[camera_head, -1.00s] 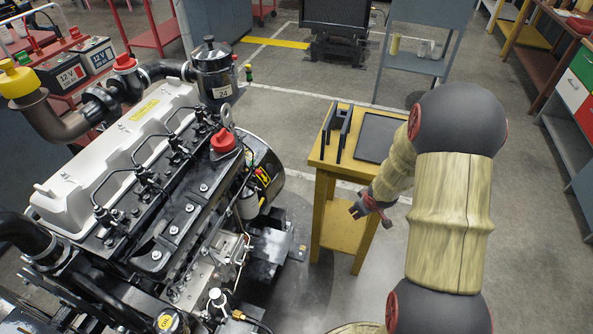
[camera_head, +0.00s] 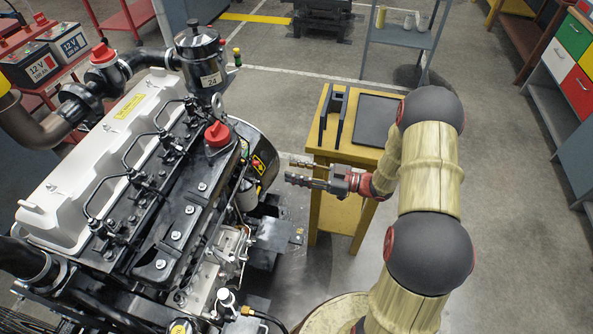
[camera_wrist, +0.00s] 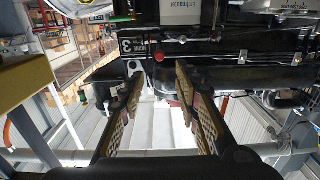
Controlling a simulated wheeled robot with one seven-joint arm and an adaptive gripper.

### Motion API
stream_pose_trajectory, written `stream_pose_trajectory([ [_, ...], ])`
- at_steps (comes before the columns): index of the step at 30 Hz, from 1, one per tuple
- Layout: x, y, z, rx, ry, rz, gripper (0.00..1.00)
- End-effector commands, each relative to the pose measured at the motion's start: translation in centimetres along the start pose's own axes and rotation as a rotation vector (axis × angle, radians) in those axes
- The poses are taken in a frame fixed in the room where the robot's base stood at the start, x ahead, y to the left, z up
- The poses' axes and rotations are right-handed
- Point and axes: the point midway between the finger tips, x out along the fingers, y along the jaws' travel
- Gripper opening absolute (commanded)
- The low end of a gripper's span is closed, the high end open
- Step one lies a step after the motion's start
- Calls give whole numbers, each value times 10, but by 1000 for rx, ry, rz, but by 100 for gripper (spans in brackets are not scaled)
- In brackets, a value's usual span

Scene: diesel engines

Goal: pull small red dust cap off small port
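A small red cap (camera_wrist: 159,56) shows in the wrist view, on the dark side of the engine just beyond my fingertips. In the head view, a small red spot (camera_head: 256,163) near a yellow label may be the same cap, but I cannot tell for sure. My gripper (camera_head: 288,171) is to the right of the engine (camera_head: 150,190), pointing left at its side. In the wrist view my gripper (camera_wrist: 159,75) is open, with nothing between its two fingers. The cap appears between the fingertips but farther off, and the port under it is not clear.
Larger red caps sit on the engine top (camera_head: 217,134) and on the pipe (camera_head: 103,53). A yellow table (camera_head: 320,157) with a black tray (camera_head: 376,118) and black holder stands behind my gripper.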

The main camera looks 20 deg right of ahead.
Motion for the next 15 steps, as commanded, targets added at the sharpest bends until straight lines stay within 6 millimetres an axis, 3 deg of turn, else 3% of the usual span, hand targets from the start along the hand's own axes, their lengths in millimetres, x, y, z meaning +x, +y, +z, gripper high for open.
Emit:
stream_pose_trajectory([
  [15,41,0,1,0,-4,-1,33],
])
